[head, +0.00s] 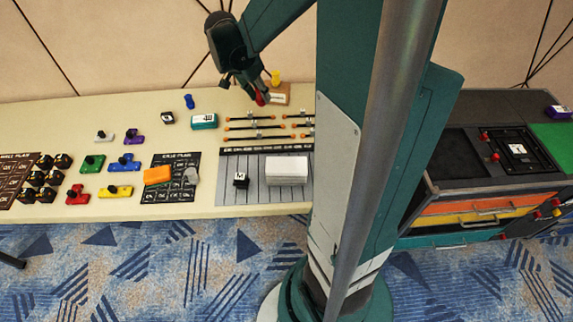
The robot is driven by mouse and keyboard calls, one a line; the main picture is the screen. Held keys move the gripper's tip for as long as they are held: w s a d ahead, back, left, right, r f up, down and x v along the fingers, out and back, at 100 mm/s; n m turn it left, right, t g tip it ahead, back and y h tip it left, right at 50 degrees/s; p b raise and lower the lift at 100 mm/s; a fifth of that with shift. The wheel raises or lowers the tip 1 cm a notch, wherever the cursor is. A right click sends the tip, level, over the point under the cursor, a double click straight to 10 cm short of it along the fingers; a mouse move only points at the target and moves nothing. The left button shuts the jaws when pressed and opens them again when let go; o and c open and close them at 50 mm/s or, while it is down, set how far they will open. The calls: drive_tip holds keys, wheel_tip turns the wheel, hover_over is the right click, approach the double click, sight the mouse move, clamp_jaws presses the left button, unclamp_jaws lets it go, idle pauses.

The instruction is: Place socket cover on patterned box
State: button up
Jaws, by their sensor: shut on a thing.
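My gripper (250,91) hangs low over the back of the cream table, with its fingers shut on a small red thing (261,99). This may be the socket cover, but it is too small and partly hidden to be sure. It is close to the left side of a tan block (281,99) with a white label; I cannot tell whether they touch. No box is clearly patterned. Candidates are a small dark box with a pale top (168,118), a teal box with a white label (204,121) and a black-and-white cube (241,180).
A yellow peg (276,77) stands by the tan block, and a blue peg (189,101) stands left. Orange-ended rods (254,127), a white box (287,170) and coloured knobbed pieces (118,191) occupy the table (60,120). My arm hides its right part. A drawer cabinet (480,200) stands right.

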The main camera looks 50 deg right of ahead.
drive_tip(key=s+a, duration=0.3)
drive_tip(key=s, duration=0.6)
drive_tip(key=s+a+f, duration=0.1)
drive_tip(key=s+a, duration=0.3)
drive_tip(key=s, duration=0.5)
drive_tip(key=shift+s+a+f+m+b, duration=0.15)
drive_tip(key=shift+s+a+m+b, duration=0.1)
drive_tip(key=shift+s+m+b, duration=0.1)
drive_tip(key=shift+w, duration=0.1)
drive_tip(key=b, duration=0.2)
approach(291, 161)
drive_tip(key=shift+w+d, duration=0.2)
drive_tip(key=shift+d, duration=0.55)
drive_tip(key=shift+f+b, duration=0.8)
drive_tip(key=shift+f, duration=1.1)
drive_tip(key=shift+f, duration=0.2)
drive_tip(key=o, duration=0.7)
